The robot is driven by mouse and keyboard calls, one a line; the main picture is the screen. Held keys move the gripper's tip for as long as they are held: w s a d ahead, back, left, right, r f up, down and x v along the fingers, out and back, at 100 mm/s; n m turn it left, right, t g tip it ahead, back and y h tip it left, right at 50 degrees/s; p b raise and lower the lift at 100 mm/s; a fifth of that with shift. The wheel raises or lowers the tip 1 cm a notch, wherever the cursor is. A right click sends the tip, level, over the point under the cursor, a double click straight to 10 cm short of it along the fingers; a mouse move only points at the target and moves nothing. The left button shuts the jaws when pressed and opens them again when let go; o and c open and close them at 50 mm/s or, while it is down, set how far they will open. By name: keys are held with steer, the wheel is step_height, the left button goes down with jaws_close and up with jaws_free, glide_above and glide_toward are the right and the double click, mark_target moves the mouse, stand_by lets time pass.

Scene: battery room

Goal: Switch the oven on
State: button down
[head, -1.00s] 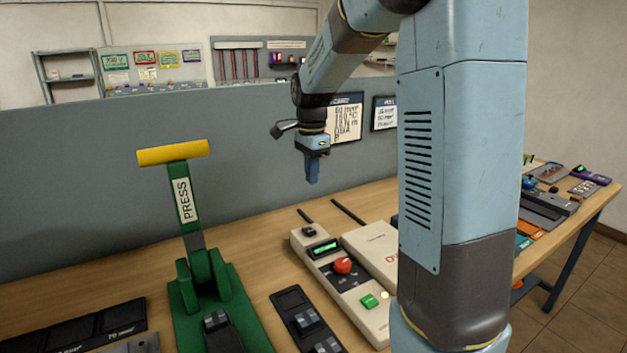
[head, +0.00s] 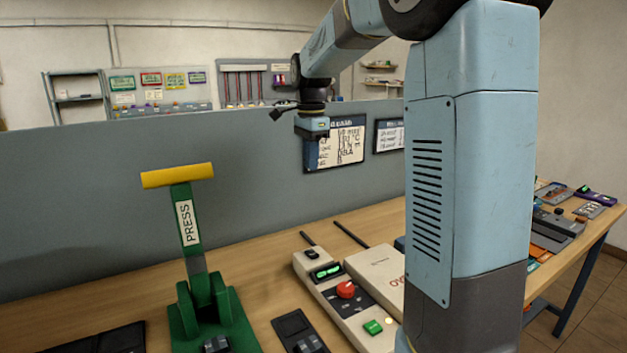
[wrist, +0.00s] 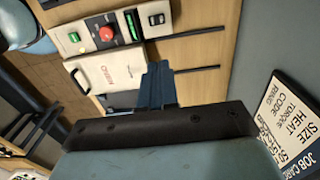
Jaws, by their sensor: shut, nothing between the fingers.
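The oven is a beige unit whose lid (head: 376,277) carries partly hidden red lettering; the lid also shows in the wrist view (wrist: 103,73). Its control strip has a lit green display (head: 326,271), a red knob (head: 346,289) and a green button (head: 373,327), with a small pale lamp (head: 388,321) beside the button. In the wrist view, the red knob (wrist: 107,32) and green button (wrist: 74,36) lie beyond the fingers. My gripper (head: 311,160) is shut and empty, high above the bench in front of the grey partition. It touches nothing; its fingers also show in the wrist view (wrist: 157,85).
A green press (head: 203,300) with a yellow-handled lever stands left of the oven. A dark switch panel (head: 299,334) lies between them. A grey partition (head: 90,215) with posted cards (head: 343,144) runs behind the bench. Several devices lie on the bench's far right.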

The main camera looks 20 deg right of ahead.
steer(key=shift+w+r, duration=0.2)
steer(key=shift+r, duration=0.95)
steer(key=shift+w+r, duration=0.15)
steer(key=shift+r, duration=0.95)
steer(key=shift+a, duration=0.1)
steer(key=s+f+n+t, duration=0.3)
steer(key=s+n, duration=0.5)
steer(key=s, duration=0.6)
steer(key=s+f+n+t, duration=0.2)
steer(key=s+f+n, duration=0.2)
steer(key=s, duration=1.1)
steer(key=n, duration=0.3)
steer(key=shift+s+a+n+t, duration=0.2)
steer(key=shift+s+n+t, duration=0.05)
steer(key=shift+n+t, duration=0.15)
